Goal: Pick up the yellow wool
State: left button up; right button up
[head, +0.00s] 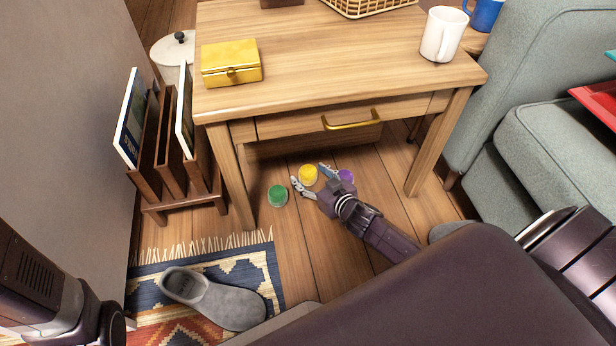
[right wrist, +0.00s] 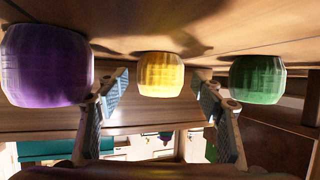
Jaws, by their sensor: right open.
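In the right wrist view the yellow wool (right wrist: 160,75) shows between the two fingers. My right gripper (head: 309,182) is open and low at the floor, its fingers on either side of the yellow wool. In the right wrist view no finger of the gripper (right wrist: 160,90) clearly touches it. My left gripper is out of view; only part of my left arm shows at the lower left.
Green wool (head: 278,195) lies left of the yellow one and purple wool (head: 346,177) lies right, both close to the fingers. A slipper (head: 212,298) lies on the rug (head: 150,285); a magazine rack (head: 172,150) stands left.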

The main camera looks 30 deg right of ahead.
jog(key=c, duration=1.2)
jog(key=shift+r, duration=0.1)
jog(key=shift+c, duration=0.2)
